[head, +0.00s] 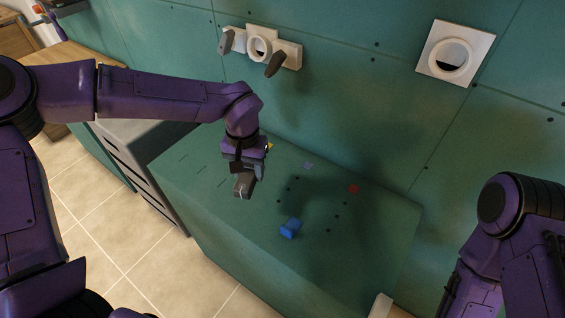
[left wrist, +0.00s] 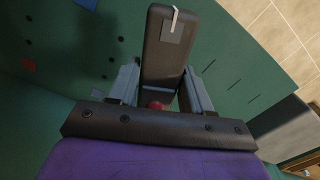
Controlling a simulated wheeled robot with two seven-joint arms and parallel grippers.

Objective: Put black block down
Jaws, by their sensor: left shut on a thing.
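The black block (head: 243,187) is a dark, long block held between the fingers of my left gripper (head: 242,169), above the left part of the green worktop (head: 330,262). In the left wrist view the black block (left wrist: 165,62) sticks out between the two grey fingers (left wrist: 160,88) and has a white strip at its far end. I cannot tell whether it touches the worktop. My right arm shows at the right edge of the head view, but its gripper is out of view.
Flat red (head: 353,189) and lilac (head: 308,166) squares and several small dark holes mark the surface. White fixtures (head: 455,53) are on the green back wall. A grey drawer unit (head: 140,155) stands left.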

